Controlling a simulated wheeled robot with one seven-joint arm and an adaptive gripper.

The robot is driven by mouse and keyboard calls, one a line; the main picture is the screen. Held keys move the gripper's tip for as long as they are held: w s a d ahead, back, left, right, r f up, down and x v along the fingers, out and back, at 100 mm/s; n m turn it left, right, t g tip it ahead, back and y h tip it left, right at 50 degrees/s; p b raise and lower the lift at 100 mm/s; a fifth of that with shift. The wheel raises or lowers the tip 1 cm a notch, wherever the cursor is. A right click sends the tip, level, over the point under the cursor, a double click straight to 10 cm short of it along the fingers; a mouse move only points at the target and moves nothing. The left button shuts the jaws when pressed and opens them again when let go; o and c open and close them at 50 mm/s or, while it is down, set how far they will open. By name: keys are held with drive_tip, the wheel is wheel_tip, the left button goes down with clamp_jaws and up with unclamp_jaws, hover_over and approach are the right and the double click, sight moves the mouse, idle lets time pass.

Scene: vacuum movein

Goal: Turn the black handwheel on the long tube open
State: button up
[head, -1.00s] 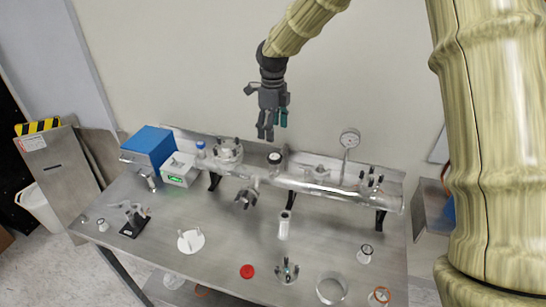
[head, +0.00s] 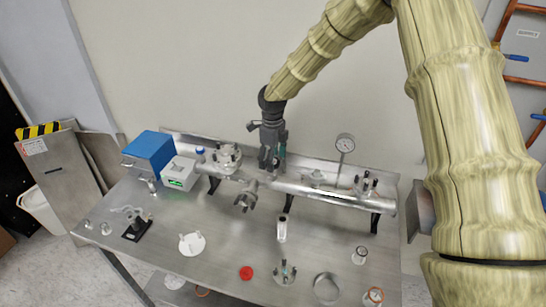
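The long metal tube (head: 335,196) lies horizontally on black supports along the back of the steel table. My gripper (head: 268,166) points down at the tube's left part, just right of the flanged port (head: 226,158). Its fingertips are at the spot where the small black handwheel stands, and they cover it almost wholly. I cannot tell whether the fingers touch the handwheel, or how far apart they are.
A pressure gauge (head: 345,144) rises from the tube to the right of my gripper. A blue box (head: 149,148) and a white box with a green display (head: 179,173) stand at the left. Loose parts, including a red disc (head: 246,273) and white disc (head: 192,244), lie in front.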

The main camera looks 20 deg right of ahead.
drive_tip(key=shift+s+f, duration=0.1)
drive_tip(key=shift+f, duration=0.15)
drive_tip(key=c, duration=1)
